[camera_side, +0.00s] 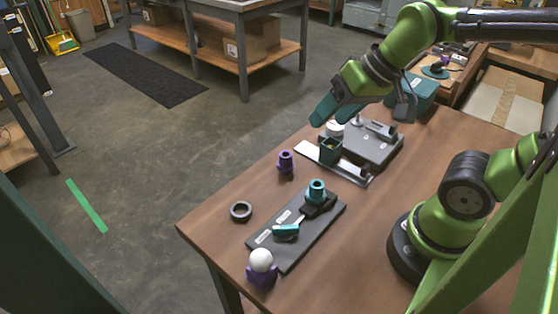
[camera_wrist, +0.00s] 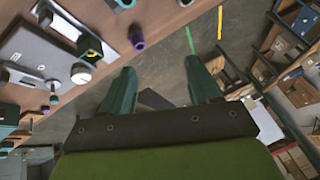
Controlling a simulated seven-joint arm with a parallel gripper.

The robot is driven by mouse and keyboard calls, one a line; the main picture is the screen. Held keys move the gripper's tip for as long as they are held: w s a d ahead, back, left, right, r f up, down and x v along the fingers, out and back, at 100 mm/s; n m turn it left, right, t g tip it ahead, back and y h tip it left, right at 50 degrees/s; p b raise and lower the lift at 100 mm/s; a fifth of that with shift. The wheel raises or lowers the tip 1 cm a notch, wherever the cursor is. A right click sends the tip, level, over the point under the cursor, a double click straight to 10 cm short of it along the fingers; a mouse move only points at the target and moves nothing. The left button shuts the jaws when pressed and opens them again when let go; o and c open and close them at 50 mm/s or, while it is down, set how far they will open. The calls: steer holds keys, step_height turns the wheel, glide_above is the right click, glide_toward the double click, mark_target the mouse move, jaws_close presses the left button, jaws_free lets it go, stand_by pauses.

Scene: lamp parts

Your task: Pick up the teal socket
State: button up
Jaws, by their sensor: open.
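The teal socket (camera_side: 316,188) is a short flanged cylinder standing upright at the far end of a dark grey board (camera_side: 270,243) in the side view. A separate teal piece (camera_side: 285,231) lies lower on that board. My gripper (camera_side: 328,110) is high above the back of the table, beyond the socket and well apart from it. Its teal fingers are spread with nothing between them, also in the wrist view (camera_wrist: 160,82). I cannot clearly make out the teal socket in the wrist view.
A purple socket (camera_side: 286,163) stands near the table's left edge. A grey fixture (camera_side: 372,147) with upright parts stands below my gripper. The table's right middle is clear.

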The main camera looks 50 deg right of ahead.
steer(key=w+f+n+g, duration=0.2)
steer(key=g, duration=0.1)
steer(key=n+g+h, duration=0.2)
steer(key=n+g, duration=0.1)
glide_above(317, 181)
steer(key=s, duration=0.1)
step_height(317, 181, down, 10)
steer(key=shift+a+f, duration=0.15)
steer(key=shift+w+a+f, duration=0.1)
steer(key=shift+a+f, duration=0.05)
steer(key=shift+f, duration=1.3)
steer(key=shift+w+a+f, duration=0.1)
steer(key=shift+f, duration=1.3)
jaws_close()
steer(key=shift+r, duration=0.1)
step_height(317, 181, up, 9)
steer(key=shift+s+d+f, duration=0.1)
steer(key=shift+s+f, duration=0.05)
steer(key=shift+f, duration=1.4)
steer(key=shift+s+d+f, duration=0.1)
steer(key=shift+s+f, duration=0.05)
steer(key=shift+f, duration=1.4)
